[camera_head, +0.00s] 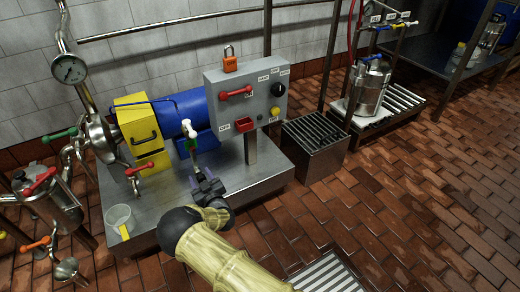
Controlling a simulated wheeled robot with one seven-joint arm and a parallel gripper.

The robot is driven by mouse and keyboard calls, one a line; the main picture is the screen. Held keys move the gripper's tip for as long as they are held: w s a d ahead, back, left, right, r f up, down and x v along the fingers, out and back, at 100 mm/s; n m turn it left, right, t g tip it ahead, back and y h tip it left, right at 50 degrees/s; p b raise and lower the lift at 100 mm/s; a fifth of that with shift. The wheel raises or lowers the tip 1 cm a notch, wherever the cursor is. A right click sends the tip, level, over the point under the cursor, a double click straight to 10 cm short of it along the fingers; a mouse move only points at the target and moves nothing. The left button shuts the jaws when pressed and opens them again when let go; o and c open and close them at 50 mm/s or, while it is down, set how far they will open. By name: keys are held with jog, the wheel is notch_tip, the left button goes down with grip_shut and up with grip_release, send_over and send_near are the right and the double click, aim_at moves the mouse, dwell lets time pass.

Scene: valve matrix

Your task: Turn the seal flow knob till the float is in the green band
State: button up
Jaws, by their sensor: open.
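A small upright fitting with a white top (188,129) and a green part (191,144) below it stands in front of the blue motor. It may be the seal flow meter. The float and its height against any green band are too small to make out, and I cannot pick out the flow knob for sure. My gripper (197,172) is open just below this fitting, at the end of my yellowish arm. Its fingers point up toward the fitting; I cannot tell whether they touch anything. My gripper and wrist hide part of the plinth behind.
A grey control box (247,96) with a red handle, an orange padlock (230,62) and several knobs stands at right. A yellow guard (140,130), blue motor (178,112) and clear beaker (120,219) sit on the metal plinth (262,178). Pipes with red and green handles crowd the left.

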jog(key=m+b, duration=0.2)
jog(key=m, duration=0.1)
jog(key=shift+f, duration=0.15)
jog(key=shift+s+d+r+m, duration=0.15)
jog(key=shift+r+m, duration=0.05)
jog(key=shift+m, duration=0.2)
jog(key=p+v, duration=0.9)
jog(key=v, duration=0.8)
jog(key=w+d+r+m+g+h+p, duration=0.1)
jog(key=w+d+r+m+h+p, duration=0.1)
jog(key=d+r+p, duration=0.2)
jog(key=w+d+r+m+g+h+p, duration=0.1)
jog(key=w+d+r+m+h+p, duration=0.1)
jog(key=r, duration=0.9)
jog(key=w+d+r+m+g+h+p, duration=0.1)
jog(key=w+d+r+g+h+p, duration=0.1)
jog(key=d+r+p, duration=0.5)
jog(key=shift+w+r+m+h+p, duration=0.45)
jog(key=shift+w+h+p, duration=0.25)
jog(key=shift+h, duration=0.4)
jog(key=shift+d+r, duration=0.1)
jog(key=shift+r, duration=0.05)
